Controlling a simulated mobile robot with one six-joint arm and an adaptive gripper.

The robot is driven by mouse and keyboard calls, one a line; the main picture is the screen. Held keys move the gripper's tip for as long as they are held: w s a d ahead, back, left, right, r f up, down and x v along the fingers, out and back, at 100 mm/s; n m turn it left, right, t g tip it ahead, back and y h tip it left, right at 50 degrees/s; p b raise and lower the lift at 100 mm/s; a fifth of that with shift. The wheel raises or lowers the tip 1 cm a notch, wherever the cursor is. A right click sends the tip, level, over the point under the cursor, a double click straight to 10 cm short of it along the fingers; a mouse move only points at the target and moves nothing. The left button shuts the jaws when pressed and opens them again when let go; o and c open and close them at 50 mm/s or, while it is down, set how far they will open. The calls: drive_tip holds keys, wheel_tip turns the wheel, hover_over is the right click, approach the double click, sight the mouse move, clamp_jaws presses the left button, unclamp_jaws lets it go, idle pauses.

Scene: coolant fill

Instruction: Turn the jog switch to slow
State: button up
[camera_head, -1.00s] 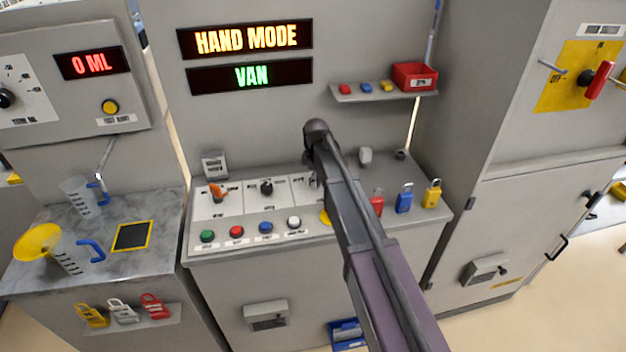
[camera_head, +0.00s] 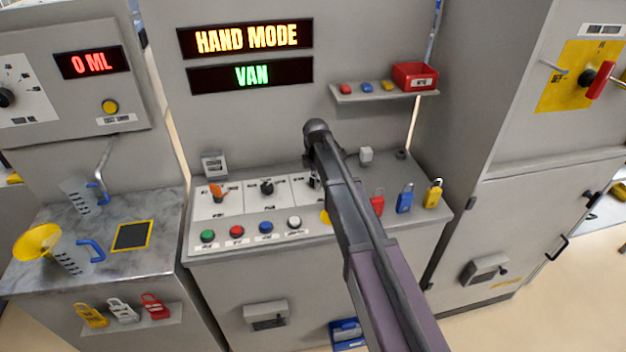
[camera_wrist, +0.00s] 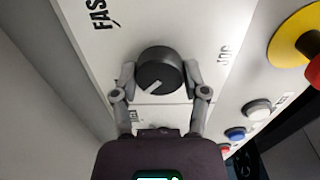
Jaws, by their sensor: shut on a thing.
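The jog switch (camera_wrist: 160,72) is a round dark knob on a white panel, labelled JOG on its right side in the wrist view. The letters FAS show at upper left; no slow label is visible. A pale pointer line on the knob slants to the lower left of that view. My gripper (camera_wrist: 160,78) has one finger on each side of the knob and is shut on it. In the head view my arm hides the jog switch and most of my gripper (camera_head: 315,181).
A selector with an orange handle (camera_head: 217,191) and a black knob (camera_head: 267,187) sit left of my gripper. Push buttons (camera_head: 265,227) line the panel front. A yellow-collared red button (camera_wrist: 302,50) is close by. Padlocks (camera_head: 404,198) stand at right; a shelf (camera_head: 365,94) is above.

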drive_tip(key=shift+s, duration=0.25)
drive_tip(key=o, duration=1.2)
drive_tip(key=shift+c, duration=0.2)
drive_tip(key=shift+w, duration=0.15)
drive_tip(key=shift+r, duration=0.1)
